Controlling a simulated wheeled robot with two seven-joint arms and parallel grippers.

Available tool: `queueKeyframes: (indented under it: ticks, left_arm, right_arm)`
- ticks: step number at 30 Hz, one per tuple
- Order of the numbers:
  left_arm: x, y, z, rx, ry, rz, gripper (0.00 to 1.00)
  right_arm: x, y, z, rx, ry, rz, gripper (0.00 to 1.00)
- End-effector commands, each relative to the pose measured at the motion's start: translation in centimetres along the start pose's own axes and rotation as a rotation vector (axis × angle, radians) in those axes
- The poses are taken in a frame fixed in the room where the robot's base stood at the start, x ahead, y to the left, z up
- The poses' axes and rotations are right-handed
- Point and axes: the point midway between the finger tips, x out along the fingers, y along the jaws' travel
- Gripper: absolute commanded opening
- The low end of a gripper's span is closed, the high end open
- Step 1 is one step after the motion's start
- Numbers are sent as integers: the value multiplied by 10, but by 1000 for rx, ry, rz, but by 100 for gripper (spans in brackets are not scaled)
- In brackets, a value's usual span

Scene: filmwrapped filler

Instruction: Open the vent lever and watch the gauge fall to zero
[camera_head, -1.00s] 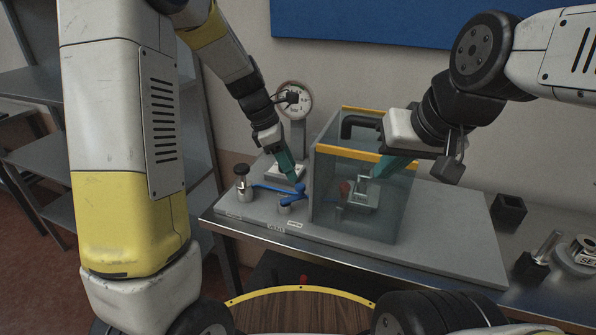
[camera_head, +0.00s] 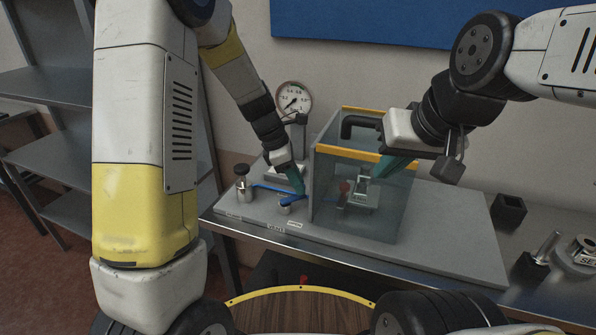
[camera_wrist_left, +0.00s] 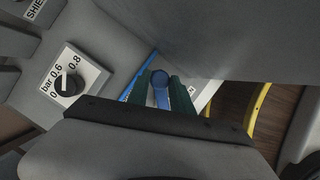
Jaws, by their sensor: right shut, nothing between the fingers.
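The round white gauge (camera_head: 294,98) stands on a post at the back; its dark needle slants to the lower left, but its figures are too small to read. A short blue lever (camera_head: 290,201) sits on the grey base plate; I cannot read its label. My left gripper (camera_head: 299,190) has its teal fingers on either side of this lever's end. The left wrist view shows the blue end (camera_wrist_left: 160,88) between the fingers (camera_wrist_left: 160,95), with little gap. My right gripper (camera_head: 378,170) is shut and empty at the clear box.
The clear box (camera_head: 400,205) with yellow edges stands right of the levers. A dial marked in bar (camera_wrist_left: 70,85) shows in the left wrist view. A black block (camera_head: 509,210) is far right.

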Motion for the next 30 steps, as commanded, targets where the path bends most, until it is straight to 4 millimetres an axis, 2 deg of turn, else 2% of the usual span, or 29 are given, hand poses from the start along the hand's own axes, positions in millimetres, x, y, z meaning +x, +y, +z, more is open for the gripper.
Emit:
queueKeyframes:
  ticks: [8,14,30]
  left_arm:
    - [0,-1,0,22,0,-9,0]
    - [1,-4,1,101,0,-44,0]
    - [1,-22,4,518,0,-214,0]
  right_arm:
    - [0,0,0,0,0,0,0]
    - [0,0,0,0,0,0,0]
    - [0,0,0,0,0,0,0]
